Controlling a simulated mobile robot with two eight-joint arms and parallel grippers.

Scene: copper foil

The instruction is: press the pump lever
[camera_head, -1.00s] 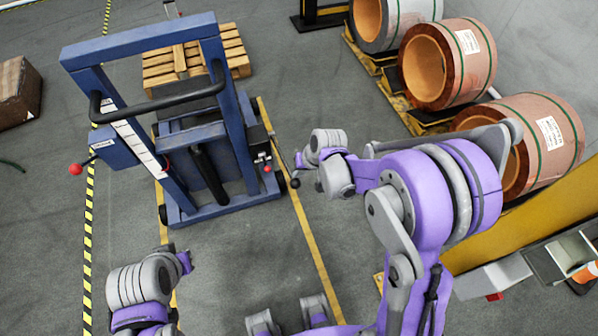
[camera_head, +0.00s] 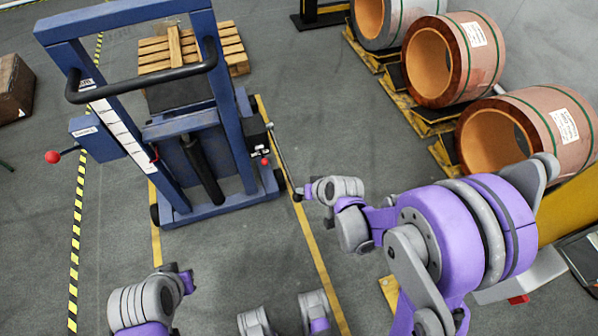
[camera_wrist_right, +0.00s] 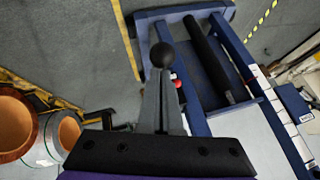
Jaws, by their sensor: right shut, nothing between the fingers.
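The blue pallet stacker (camera_head: 228,150) stands left of centre in the head view. Its pump lever (camera_head: 283,163) is a thin dark rod on the right side, ending in a black ball knob, which also shows in the right wrist view (camera_wrist_right: 162,54). My right gripper (camera_head: 306,190) is shut and empty, its fingertips beside the knob. In the right wrist view the shut fingers (camera_wrist_right: 161,90) point at the knob and overlap its lower edge; I cannot tell whether they touch. My left gripper (camera_head: 187,280) is low at the left, away from the stacker; its jaws are unclear.
Copper foil coils (camera_head: 478,58) lie on yellow stands along the right. A wooden pallet (camera_head: 235,58) is behind the stacker, and a brown box (camera_head: 15,90) is at the far left. Floor between stacker and coils is clear.

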